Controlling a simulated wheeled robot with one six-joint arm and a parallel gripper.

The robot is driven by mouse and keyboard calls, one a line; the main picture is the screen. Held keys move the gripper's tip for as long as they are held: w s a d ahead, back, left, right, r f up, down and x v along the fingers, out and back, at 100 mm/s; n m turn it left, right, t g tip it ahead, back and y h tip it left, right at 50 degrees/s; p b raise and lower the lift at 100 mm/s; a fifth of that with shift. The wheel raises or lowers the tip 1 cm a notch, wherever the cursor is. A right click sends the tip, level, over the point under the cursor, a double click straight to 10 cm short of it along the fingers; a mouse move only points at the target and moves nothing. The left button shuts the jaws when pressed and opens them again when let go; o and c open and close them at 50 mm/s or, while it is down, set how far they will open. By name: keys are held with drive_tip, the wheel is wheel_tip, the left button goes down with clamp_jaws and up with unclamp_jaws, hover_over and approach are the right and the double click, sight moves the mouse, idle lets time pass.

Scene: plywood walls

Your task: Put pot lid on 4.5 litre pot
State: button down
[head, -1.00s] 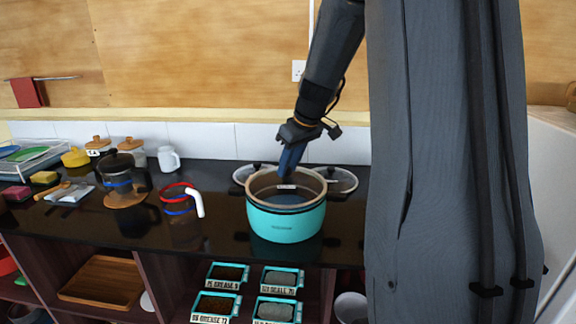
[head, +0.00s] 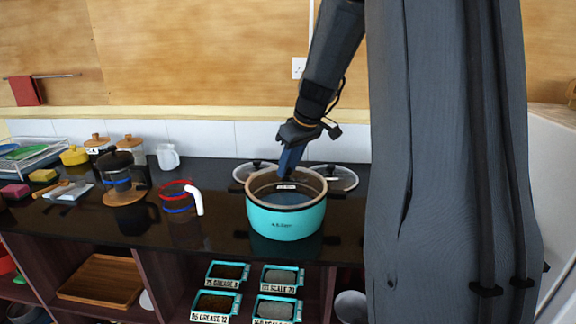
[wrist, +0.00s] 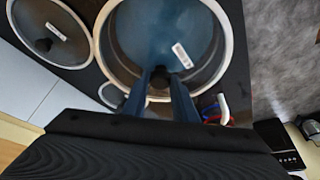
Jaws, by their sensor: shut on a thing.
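The turquoise pot (head: 285,220) with a pale rim stands on the black counter. My gripper (head: 288,170) reaches down over its mouth from above. In the wrist view my gripper (wrist: 160,80) is shut on the black knob of a glass pot lid (wrist: 140,35). The lid has a small white label, which also shows at the pot's mouth in the head view. The lid lies over the pot's opening, roughly level. I cannot tell whether its edge rests fully on the rim.
Two other glass lids, left (head: 254,165) and right (head: 338,178), lie behind the pot. A jug with red and blue bands (head: 180,197) and a French press (head: 118,178) stand to the left. Small labelled trays (head: 226,272) sit on the shelf below.

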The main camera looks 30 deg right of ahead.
drive_tip(key=shift+f, duration=0.2)
drive_tip(key=c, duration=1.4)
unclamp_jaws()
drive_tip(key=shift+o, duration=0.2)
drive_tip(key=shift+r, duration=0.1)
drive_tip(key=b+v, duration=0.2)
drive_tip(key=v, duration=0.5)
drive_tip(key=shift+r, duration=0.25)
drive_tip(key=shift+s, duration=0.15)
